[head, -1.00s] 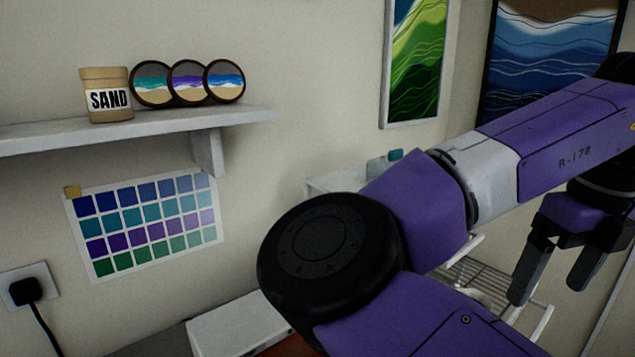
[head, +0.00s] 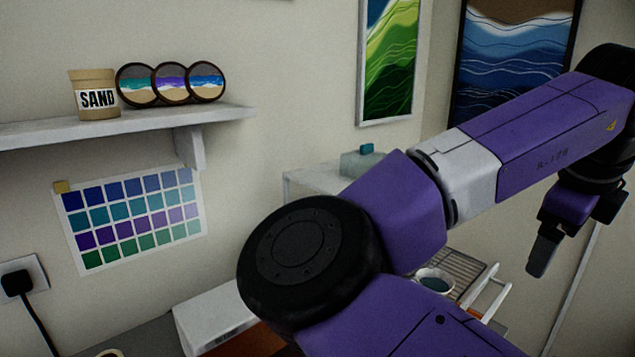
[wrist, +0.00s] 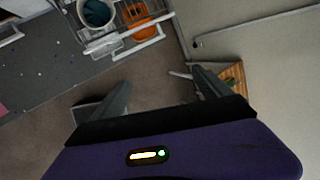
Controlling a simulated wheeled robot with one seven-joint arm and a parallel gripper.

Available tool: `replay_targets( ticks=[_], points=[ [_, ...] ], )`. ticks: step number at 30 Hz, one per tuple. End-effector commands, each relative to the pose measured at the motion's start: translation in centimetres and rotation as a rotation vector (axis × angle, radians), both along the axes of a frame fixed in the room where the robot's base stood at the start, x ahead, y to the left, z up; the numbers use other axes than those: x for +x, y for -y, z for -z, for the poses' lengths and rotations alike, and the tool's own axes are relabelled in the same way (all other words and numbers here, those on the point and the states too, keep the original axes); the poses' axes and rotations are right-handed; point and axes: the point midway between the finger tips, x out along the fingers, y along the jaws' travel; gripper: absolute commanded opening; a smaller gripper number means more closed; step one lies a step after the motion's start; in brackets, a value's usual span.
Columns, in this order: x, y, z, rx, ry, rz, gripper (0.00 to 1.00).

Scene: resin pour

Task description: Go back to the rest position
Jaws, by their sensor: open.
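My gripper (head: 545,252) hangs at the right of the head view, pointing down below my purple arm. One finger shows clearly there and the other is mostly hidden. In the wrist view both fingers of my gripper (wrist: 160,80) are spread apart with nothing between them. The floor lies below the fingers.
A wire rack (head: 465,268) with a bowl of blue stuff (head: 433,281) stands beyond my arm. An orange item (wrist: 138,18) shows there in the wrist view. A white cabinet (head: 315,178) stands by the wall.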

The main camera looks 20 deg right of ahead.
Motion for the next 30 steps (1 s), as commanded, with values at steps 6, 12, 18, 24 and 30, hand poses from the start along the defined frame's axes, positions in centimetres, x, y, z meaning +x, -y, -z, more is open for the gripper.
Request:
replay_targets(
  ticks=[6, 12, 18, 24, 30],
  points=[
    [0.6, 5.0, -2.8, -0.343, -0.033, -0.107, 0.88],
    [1.1, 8.4, -6.6, -0.714, -0.137, -0.202, 0.88],
    [2.3, 9.1, -11.3, -1.139, -0.306, -0.312, 0.88],
    [4.4, 6.2, -14.2, -1.512, -0.467, -0.425, 0.88],
    [6.8, 1.1, -14.3, -1.833, -0.591, -0.545, 0.88]
  ],
)
